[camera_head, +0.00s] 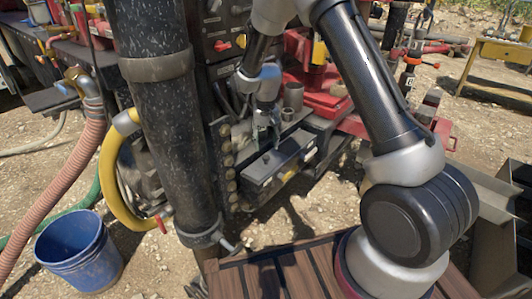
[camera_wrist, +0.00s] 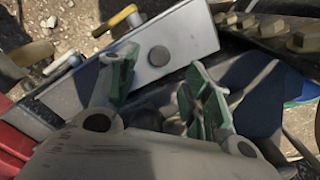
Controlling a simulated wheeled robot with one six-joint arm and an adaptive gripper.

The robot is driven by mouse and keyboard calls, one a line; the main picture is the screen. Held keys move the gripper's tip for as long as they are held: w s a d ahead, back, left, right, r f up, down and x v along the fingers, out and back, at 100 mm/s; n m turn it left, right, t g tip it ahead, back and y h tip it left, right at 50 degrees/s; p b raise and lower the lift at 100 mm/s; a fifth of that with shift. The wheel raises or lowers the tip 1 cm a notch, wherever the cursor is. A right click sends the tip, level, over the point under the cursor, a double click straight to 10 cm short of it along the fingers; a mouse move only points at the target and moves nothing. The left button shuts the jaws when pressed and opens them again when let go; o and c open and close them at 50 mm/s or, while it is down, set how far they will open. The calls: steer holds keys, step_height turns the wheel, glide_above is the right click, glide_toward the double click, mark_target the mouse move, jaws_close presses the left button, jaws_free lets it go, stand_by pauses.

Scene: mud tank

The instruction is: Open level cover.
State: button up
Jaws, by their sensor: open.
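A long grey metal box with a flat top (camera_head: 261,174) stands on the side of the machine, below my gripper in the head view. Its top seems to be the level cover. In the wrist view the flat grey plate (camera_wrist: 195,38) fills the upper middle and bears a small round knob (camera_wrist: 159,56). My gripper (camera_head: 264,133) points down just above the box's far side. In the wrist view its green-padded fingers (camera_wrist: 162,84) are apart with nothing between them. The left finger overlaps the plate's near edge; I cannot tell whether it touches.
A black speckled column (camera_head: 170,130) stands close left of the box. Brass bolts (camera_wrist: 300,38) line one side. A yellow-handled lever (camera_wrist: 115,20) lies beside the plate. A red machine part (camera_head: 315,90) is behind. A blue bucket (camera_head: 80,252) stands on the ground.

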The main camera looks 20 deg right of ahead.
mark_target(266, 157)
step_height(266, 157, down, 6)
stand_by(0.4)
jaws_close()
